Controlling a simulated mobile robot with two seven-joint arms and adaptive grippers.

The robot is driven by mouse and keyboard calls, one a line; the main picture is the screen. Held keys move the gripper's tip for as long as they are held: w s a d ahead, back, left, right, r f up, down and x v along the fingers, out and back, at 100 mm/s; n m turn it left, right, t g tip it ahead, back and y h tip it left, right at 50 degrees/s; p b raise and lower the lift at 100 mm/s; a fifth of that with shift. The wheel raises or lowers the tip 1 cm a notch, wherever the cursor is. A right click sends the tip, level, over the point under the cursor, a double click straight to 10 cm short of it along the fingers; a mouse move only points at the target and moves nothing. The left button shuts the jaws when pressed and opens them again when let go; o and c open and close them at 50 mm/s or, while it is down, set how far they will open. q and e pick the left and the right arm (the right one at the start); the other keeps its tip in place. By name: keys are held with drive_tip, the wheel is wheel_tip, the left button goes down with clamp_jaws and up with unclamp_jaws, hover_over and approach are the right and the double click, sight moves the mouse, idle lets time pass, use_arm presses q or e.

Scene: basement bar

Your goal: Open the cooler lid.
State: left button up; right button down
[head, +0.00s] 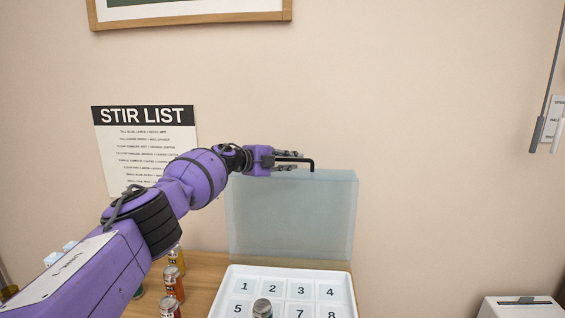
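The cooler lid (290,215) is a clear bluish panel. It stands about upright at the back edge of the white cooler (216,304), whose top shows numbered places. A black handle (312,163) sits on the lid's upper edge. My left gripper (292,159) is at this handle, its fingers pointing right, one above and one below the bar. Whether they press on the bar is too small to tell. The near part of the cooler is cut off by the frame. My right gripper is out of view.
A can (262,308) stands among the cooler's numbered places. Several cans (173,283) stand on the wooden counter (205,268) at left, partly behind my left arm. A stir list (140,135) hangs on the wall close behind. A white box (520,307) is at lower right.

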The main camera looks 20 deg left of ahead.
use_arm(q)
drive_tip(key=shift+s+a, duration=0.35)
drive_tip(key=v, duration=1.1)
drive_tip(key=shift+d, duration=0.2)
drive_tip(key=shift+s, duration=0.1)
